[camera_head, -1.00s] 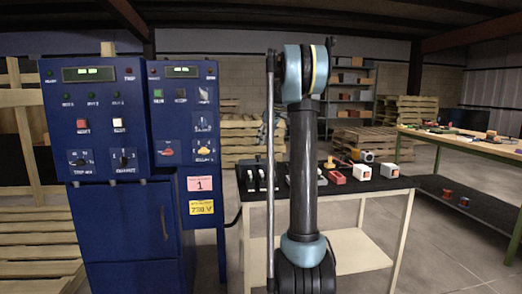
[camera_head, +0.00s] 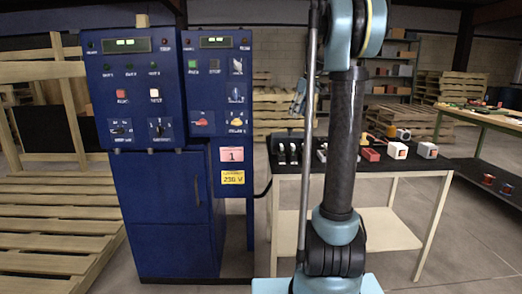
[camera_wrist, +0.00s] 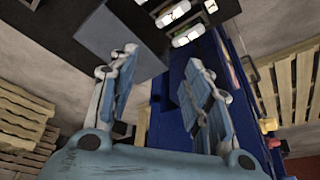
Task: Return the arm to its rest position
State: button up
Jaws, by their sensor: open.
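My gripper (camera_wrist: 160,78) is open and empty in the wrist view, its two pale blue fingers spread apart. Blue panels of the cabinet show behind and beside the right finger. In the head view my dark arm with light blue joints rises steeply in front of the table, its top cut off by the upper edge. Part of my gripper seems to show just left of the arm; its fingers are not clear there.
A blue control cabinet (camera_head: 160,215) stands left of my arm. A black-topped table (camera_head: 440,165) with several small devices is behind the arm. Wooden pallets (camera_head: 50,225) lie at left. A workbench (camera_head: 487,119) stands at right. Open floor shows at lower right.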

jog(key=s+a+f+m, duration=0.1)
jog(key=s+f, duration=0.1)
jog(key=s, duration=0.5)
jog(key=s+a+f+m, duration=0.1)
jog(key=s+f, duration=0.1)
jog(key=s, duration=0.6)
jog(key=s+f+m+h, duration=0.1)
jog(key=s+f+m, duration=0.1)
jog(key=s+f, duration=1)
jog(key=s+f+m+h, duration=0.1)
jog(key=s+f+m, duration=0.2)
jog(key=s+f, duration=0.8)
jog(key=s, duration=0.7)
jog(key=shift+s+f+m+g+h, duration=0.3)
jog(key=shift+f+g+h, duration=0.1)
jog(key=shift+w+f, duration=0.2)
jog(key=shift+w, duration=0.25)
